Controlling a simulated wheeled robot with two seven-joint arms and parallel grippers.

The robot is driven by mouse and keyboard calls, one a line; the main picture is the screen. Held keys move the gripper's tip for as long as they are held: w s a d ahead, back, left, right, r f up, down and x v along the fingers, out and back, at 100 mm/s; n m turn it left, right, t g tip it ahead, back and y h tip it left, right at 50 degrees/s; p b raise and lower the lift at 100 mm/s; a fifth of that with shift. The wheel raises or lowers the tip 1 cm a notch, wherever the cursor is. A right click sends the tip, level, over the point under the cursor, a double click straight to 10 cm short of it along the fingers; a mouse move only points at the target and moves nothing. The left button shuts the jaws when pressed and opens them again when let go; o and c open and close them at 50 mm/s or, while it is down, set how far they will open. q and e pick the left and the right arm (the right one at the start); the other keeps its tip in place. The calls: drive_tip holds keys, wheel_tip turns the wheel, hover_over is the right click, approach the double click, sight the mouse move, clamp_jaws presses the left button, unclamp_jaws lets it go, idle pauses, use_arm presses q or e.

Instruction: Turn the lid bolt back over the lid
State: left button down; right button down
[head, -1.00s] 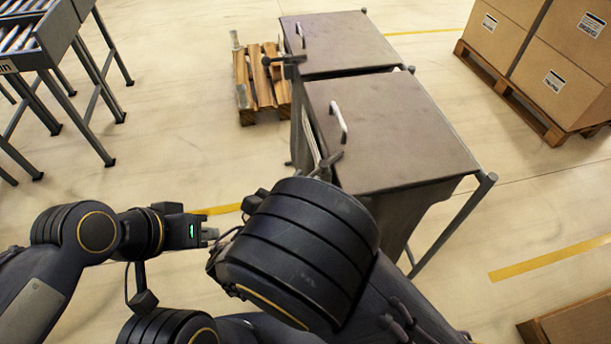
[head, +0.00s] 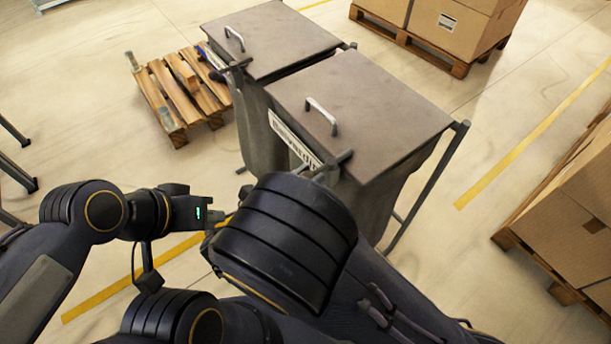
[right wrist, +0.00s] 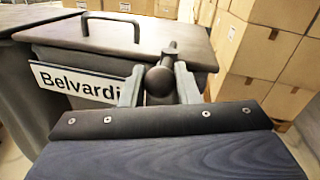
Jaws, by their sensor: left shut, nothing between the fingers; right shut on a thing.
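The near bin's lid (head: 375,95) is a flat brown panel, lying closed, with a pale handle (head: 320,115). In the head view my arm hides most of the right gripper. My left gripper (head: 222,219) is shut and empty, left of that arm.
A second lidded bin (head: 270,38) stands behind, with its own bolt (head: 232,67). A wooden pallet (head: 180,90) lies left of it. Boxes on pallets stand at the back (head: 450,25) and right (head: 570,190). Open floor lies between bins and right boxes.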

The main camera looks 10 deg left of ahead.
drive_tip(key=shift+a, duration=0.1)
drive_tip(key=c, duration=1.1)
unclamp_jaws()
use_arm(q)
drive_tip(key=shift+a, duration=0.1)
